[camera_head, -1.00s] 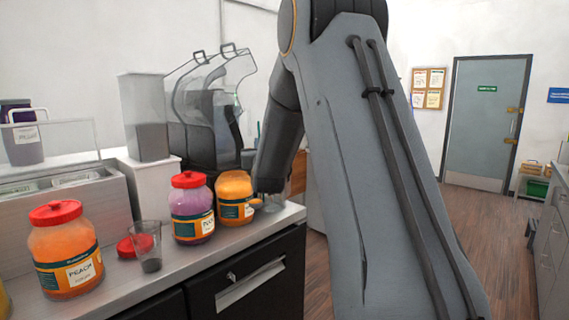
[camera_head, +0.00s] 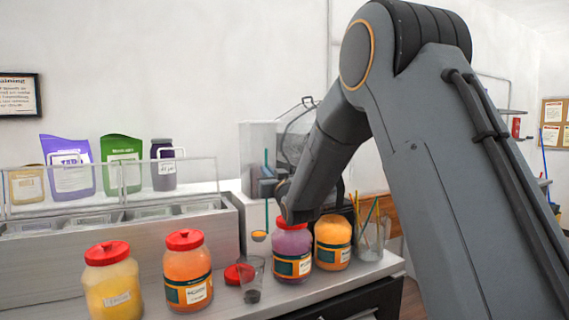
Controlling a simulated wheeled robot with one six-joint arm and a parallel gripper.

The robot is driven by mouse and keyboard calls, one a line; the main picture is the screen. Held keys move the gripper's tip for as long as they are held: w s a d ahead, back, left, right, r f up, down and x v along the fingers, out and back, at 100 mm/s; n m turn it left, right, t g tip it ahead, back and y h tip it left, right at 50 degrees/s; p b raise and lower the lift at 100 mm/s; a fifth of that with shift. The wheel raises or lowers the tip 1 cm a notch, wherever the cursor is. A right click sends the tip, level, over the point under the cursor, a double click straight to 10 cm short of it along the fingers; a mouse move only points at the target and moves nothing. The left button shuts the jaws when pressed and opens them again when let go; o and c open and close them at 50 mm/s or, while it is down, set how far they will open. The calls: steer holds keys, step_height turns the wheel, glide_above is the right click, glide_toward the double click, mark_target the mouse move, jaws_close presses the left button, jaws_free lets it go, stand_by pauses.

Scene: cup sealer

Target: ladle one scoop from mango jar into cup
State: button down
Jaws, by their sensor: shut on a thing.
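The open mango jar (camera_head: 332,254), orange with no lid, stands at the right of the counter's jar row; its label is too small to read. The ladle's small bowl (camera_head: 259,236) shows orange and hangs above the cup, left of the mango jar. The clear cup (camera_head: 252,280) stands upright on the counter with something dark at its bottom. My arm hides part of the gripper.
A purple jar (camera_head: 292,254) with a red lid stands between cup and mango jar. A loose red lid (camera_head: 239,274) lies by the cup. An orange jar (camera_head: 187,270) and a yellow jar (camera_head: 112,285) stand left. A glass with sticks (camera_head: 372,238) stands right.

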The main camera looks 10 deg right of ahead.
steer(key=s+a+f+n+g+y+b, duration=0.4)
steer(key=s+a+f+n+y+b, duration=1.1)
steer(key=n+b, duration=1)
steer(key=shift+s+a+f+y+b, duration=0.3)
steer(key=shift+s+a+f+b, duration=1)
steer(key=shift+f+b, duration=1.2)
steer(key=shift+s+d+r, duration=0.1)
steer(key=shift+r, duration=0.05)
